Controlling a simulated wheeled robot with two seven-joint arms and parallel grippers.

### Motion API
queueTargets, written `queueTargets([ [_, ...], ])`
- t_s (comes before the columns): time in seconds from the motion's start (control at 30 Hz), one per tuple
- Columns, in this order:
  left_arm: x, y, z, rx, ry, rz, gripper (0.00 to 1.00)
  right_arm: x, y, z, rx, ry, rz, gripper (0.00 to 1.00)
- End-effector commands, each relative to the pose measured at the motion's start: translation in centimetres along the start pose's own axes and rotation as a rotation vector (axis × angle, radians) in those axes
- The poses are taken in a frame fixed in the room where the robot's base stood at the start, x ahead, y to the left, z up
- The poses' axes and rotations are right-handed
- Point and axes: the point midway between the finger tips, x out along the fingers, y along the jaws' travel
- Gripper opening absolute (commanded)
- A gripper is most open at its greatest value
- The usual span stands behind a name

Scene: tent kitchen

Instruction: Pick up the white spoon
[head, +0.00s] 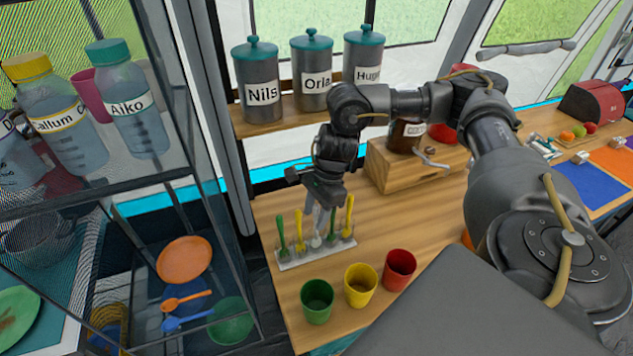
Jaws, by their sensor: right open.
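The white spoon (316,240) stands upright in a clear rack (292,263) on the wooden table, near the middle of a row with green and yellow spoons (300,232) on both sides. My right gripper (319,208) points down right above the white spoon, with its jaws open. The upper part of the spoon is hidden by or lies between the fingers; I cannot tell whether they touch it. My left gripper is not in view.
Green (317,300), yellow (360,285) and red cups (399,269) stand in front of the rack. A wooden box (400,170) stands behind to the right. Labelled canisters (312,72) stand on a shelf behind. A glass-sided shelf unit (215,190) is at the left.

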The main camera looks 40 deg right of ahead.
Motion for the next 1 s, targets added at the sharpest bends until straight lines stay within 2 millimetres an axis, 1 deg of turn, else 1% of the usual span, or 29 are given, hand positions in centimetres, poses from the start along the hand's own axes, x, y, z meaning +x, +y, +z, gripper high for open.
queueTargets([
  [0.03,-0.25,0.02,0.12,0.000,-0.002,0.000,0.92,0.51,0.08,0.00,0.001,0.001,0.004,0.41],
  [0.13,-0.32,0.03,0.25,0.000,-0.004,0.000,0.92,1.18,0.02,-0.03,0.002,0.000,0.000,0.41],
  [0.37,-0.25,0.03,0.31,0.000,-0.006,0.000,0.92,1.36,0.00,-0.05,0.001,0.000,-0.001,0.41],
  [0.67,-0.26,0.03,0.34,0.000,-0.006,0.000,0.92,1.33,0.00,-0.04,0.001,0.000,0.000,0.02],
  [0.7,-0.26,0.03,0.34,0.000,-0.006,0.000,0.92,1.33,-0.01,-0.04,0.001,0.000,-0.001,0.00],
  [1.0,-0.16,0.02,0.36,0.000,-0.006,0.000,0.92,1.07,-0.05,0.05,0.000,-0.001,-0.002,0.00],
])
